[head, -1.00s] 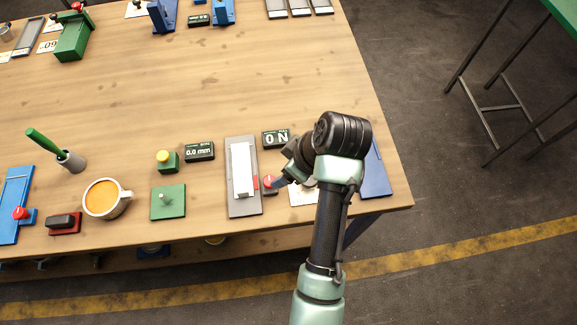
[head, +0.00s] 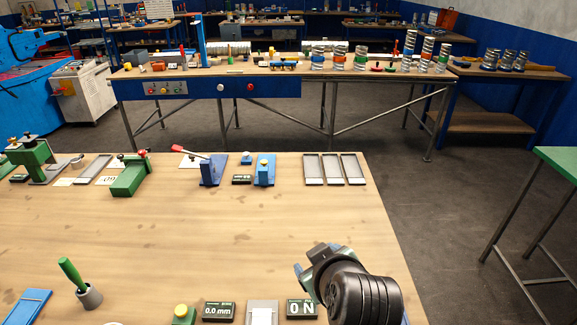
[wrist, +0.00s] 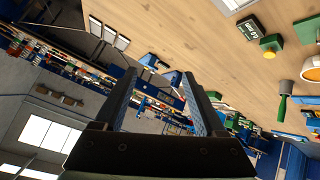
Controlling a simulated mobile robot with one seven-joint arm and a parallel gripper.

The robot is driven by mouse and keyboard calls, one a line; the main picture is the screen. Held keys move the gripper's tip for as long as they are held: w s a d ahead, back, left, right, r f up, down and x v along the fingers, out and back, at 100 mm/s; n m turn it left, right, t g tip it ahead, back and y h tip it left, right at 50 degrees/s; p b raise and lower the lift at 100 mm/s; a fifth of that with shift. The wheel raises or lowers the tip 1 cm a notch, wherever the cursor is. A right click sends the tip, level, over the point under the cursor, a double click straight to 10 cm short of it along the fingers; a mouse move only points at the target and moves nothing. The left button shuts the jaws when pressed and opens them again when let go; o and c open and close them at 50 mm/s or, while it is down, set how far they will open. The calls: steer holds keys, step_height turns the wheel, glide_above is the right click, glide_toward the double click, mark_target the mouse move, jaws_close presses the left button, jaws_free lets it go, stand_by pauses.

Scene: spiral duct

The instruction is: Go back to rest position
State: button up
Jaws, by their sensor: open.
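My gripper (wrist: 165,92) shows in the wrist view with its two fingers apart and nothing between them. In the head view, my gripper (head: 305,268) is partly hidden by my own wrist and sits above the right front part of the wooden table (head: 200,245). It is clear of the table top. The wrist view is tilted, with the table top (wrist: 200,30) along the upper right and the room behind the fingers.
Near the front edge stand a green-handled tool in a grey cup (head: 88,293), a "0.0 mm" display (head: 219,311) and a "0 N" display (head: 301,309). Clamps and three grey trays (head: 333,169) line the far edge. The table's middle is clear. A green table (head: 557,165) stands at right.

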step_height(320, 180, up, 27)
steer(key=a+m+t+h, duration=0.1)
steer(key=a+m+t, duration=0.2)
steer(key=t, duration=0.6)
steer(key=s+a+r+m+t, duration=0.1)
steer(key=s+r+t, duration=0.3)
steer(key=r, duration=0.5)
steer(key=s+a+r+m+t, duration=0.1)
steer(key=s+r+t, duration=0.3)
steer(key=s+r, duration=0.5)
steer(key=shift+r+m+t, duration=0.4)
steer(key=shift+r+m, duration=0.2)
steer(key=shift+m, duration=0.2)
steer(key=shift+a, duration=0.1)
